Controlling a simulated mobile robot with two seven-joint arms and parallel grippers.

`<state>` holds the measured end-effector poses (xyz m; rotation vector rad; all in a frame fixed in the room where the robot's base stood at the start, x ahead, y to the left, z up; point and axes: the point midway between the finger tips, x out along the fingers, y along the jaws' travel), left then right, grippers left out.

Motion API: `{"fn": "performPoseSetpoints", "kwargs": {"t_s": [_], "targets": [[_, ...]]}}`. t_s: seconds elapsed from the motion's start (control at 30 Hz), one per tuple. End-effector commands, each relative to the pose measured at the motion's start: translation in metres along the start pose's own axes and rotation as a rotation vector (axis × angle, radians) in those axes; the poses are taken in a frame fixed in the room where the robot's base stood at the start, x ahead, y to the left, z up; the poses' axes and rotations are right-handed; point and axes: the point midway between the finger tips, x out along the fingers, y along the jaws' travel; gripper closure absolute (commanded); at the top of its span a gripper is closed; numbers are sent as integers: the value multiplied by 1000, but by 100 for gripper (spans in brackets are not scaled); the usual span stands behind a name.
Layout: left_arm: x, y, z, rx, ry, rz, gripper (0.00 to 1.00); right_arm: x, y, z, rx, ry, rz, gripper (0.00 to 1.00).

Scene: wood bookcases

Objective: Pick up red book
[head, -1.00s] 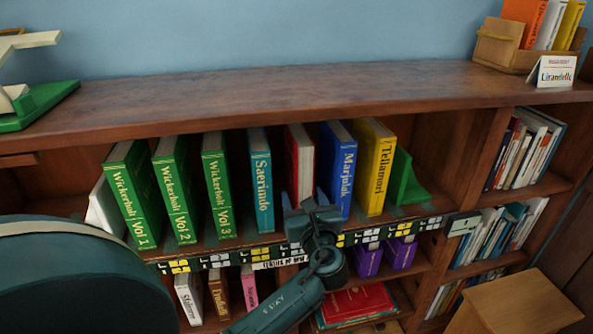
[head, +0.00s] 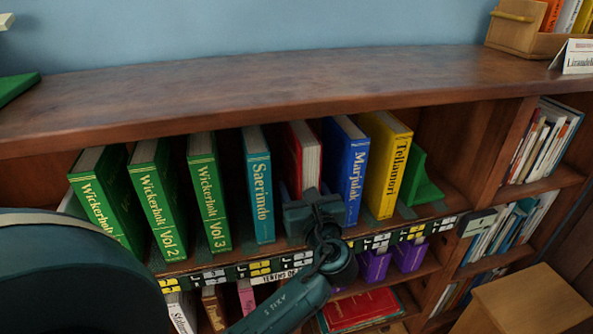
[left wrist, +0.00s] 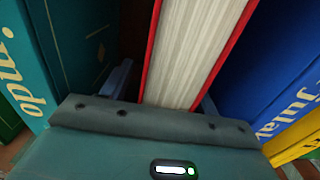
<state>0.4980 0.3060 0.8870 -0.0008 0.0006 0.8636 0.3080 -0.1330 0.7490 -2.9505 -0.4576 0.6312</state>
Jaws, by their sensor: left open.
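The red book (head: 303,155) stands upright on the upper shelf between the teal "Saerindo" book (head: 259,187) and the blue "Marjulak" book (head: 345,170). My left gripper (head: 308,198) is open in front of its lower part and hides that part in the head view. In the left wrist view, the red book (left wrist: 195,50) shows its pale page edges and red covers between my open fingers (left wrist: 165,92). One finger is on each side of it, near the gaps to its neighbours. I cannot tell whether they touch it. My right gripper is not in view.
Green Wickerholt volumes (head: 158,197) stand to the left, a yellow book (head: 388,165) and green bookend (head: 422,180) to the right. Another red book (head: 362,308) lies flat on a lower shelf. A wooden stool (head: 530,305) stands at lower right. The shelf top is mostly clear.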

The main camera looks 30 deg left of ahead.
Motion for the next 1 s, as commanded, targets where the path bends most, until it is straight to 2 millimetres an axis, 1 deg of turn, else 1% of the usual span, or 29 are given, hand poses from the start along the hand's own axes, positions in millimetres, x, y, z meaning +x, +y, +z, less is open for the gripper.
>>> {"fn": "performPoseSetpoints", "kwargs": {"t_s": [0.27, 0.3, 1.0], "targets": [[-1, 0, 0, 1, 1, 0, 40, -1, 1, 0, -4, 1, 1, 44], [-1, 0, 0, 1, 1, 0, 42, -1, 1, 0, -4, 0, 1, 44], [0, 0, 0, 1, 0, 0, 99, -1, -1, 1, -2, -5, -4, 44]]}}
